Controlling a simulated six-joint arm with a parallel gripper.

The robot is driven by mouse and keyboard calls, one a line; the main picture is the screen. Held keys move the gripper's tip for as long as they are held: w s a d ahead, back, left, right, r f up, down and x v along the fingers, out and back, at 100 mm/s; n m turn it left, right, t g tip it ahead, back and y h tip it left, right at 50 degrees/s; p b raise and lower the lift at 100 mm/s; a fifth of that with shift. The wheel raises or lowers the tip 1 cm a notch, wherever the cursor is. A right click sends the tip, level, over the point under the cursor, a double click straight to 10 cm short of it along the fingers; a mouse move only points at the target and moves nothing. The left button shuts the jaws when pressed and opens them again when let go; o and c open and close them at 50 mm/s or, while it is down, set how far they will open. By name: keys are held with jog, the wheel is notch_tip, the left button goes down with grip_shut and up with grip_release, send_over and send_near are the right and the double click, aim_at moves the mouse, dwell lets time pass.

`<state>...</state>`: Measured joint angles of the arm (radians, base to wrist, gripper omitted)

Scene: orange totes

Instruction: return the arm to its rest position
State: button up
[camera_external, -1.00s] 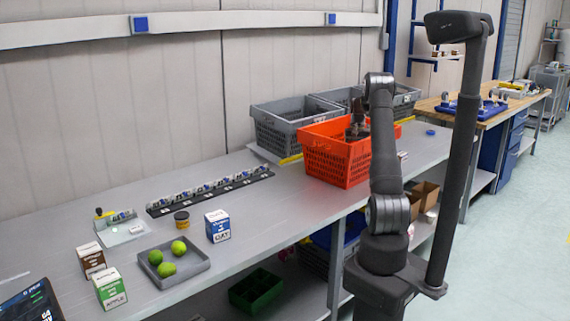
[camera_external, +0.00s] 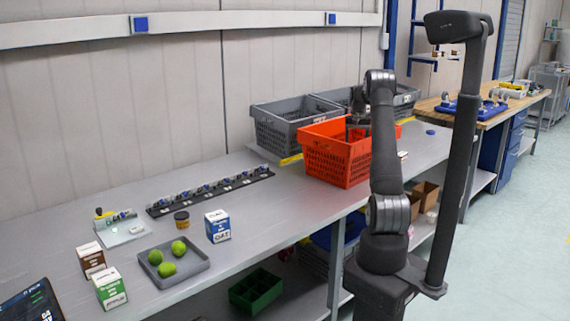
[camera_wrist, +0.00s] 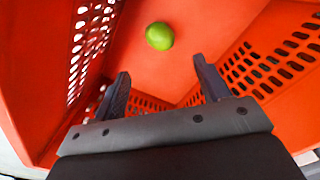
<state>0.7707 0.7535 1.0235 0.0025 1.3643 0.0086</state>
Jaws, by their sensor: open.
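My gripper (camera_wrist: 160,88) is open in the wrist view, with its two dark fingers apart and nothing between them. It points down into the orange tote (camera_external: 322,163), whose red-orange floor (camera_wrist: 205,35) and slotted walls fill the wrist view. A green round fruit (camera_wrist: 160,36) lies on the tote floor beyond the fingertips, apart from them. In the external view my gripper is at the tote, partly hidden by my arm and the tote's wall. My arm stands upright in front of the tote's right side.
Grey crates (camera_external: 283,130) stand behind the tote. On the bench are a grey tray (camera_external: 190,277) with several green fruits, small cartons (camera_external: 217,226), a round tin (camera_external: 182,219) and a dark strip of parts (camera_external: 210,191). The bench is clear between strip and tote.

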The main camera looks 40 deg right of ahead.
notch_tip(320, 180, up, 15)
jog(key=w+a+n, duration=0.3)
jog(key=w+a, duration=0.1)
jog(key=a, duration=0.6)
jog(key=w+a+r+n, duration=0.1)
jog(key=w+a+n, duration=0.2)
jog(key=a, duration=0.8)
jog(key=w+a+n, duration=0.3)
jog(key=w+a, duration=0.3)
jog(key=a, duration=0.5)
jog(key=shift+a+r, duration=0.25)
jog(key=c, duration=0.3)
jog(key=shift+c, duration=0.2)
